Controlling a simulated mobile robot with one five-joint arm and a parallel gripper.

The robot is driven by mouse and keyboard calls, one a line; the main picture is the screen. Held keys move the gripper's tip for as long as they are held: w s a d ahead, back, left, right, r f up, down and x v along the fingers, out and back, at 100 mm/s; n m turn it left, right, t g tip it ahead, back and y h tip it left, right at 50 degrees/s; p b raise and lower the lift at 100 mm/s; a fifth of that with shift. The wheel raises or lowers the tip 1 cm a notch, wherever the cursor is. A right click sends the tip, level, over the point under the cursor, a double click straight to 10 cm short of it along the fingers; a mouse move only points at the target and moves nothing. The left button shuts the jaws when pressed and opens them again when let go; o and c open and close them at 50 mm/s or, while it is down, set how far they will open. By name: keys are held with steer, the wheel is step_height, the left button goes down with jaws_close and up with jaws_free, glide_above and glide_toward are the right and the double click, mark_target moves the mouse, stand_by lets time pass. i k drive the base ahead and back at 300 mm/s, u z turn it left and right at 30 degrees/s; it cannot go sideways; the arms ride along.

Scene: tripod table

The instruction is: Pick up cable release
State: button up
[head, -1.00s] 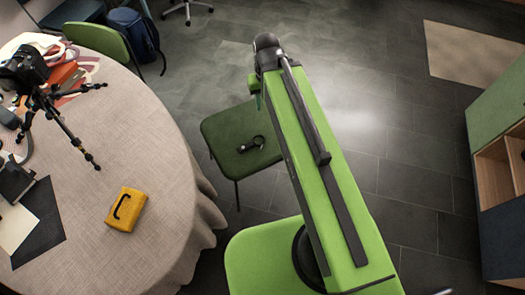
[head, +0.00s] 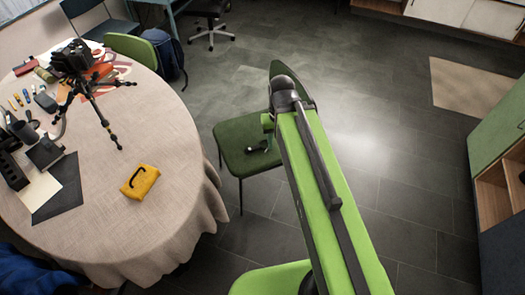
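A small dark object with a light spot, seemingly the cable release (head: 262,148), lies on the seat of a green chair (head: 237,158). Its right part is close to my arm's edge in the picture, and its fine shape is too small to tell. My green arm reaches up from the bottom right across the view. My gripper (head: 268,124) shows only as a small green part beside the arm's far end, just above the dark object in the picture. Its fingers are mostly hidden, so its opening cannot be told, and no contact with the object shows.
A round cloth-covered table (head: 165,215) stands at left, bearing a camera on a black tripod (head: 98,110), a yellow pouch (head: 140,182) and several small items. A cabinet (head: 495,150) stands at right. Floor is open behind the chair and towards the cabinet.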

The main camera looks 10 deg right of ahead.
mark_target(257, 147)
steer(key=u, duration=0.1)
steer(key=i, duration=0.95)
steer(key=z, duration=0.75)
steer(key=k, duration=0.1)
steer(key=u, duration=3.15)
steer(key=k, duration=1.4)
steer(key=z, duration=0.15)
steer(key=i, duration=0.8)
steer(key=u, duration=0.05)
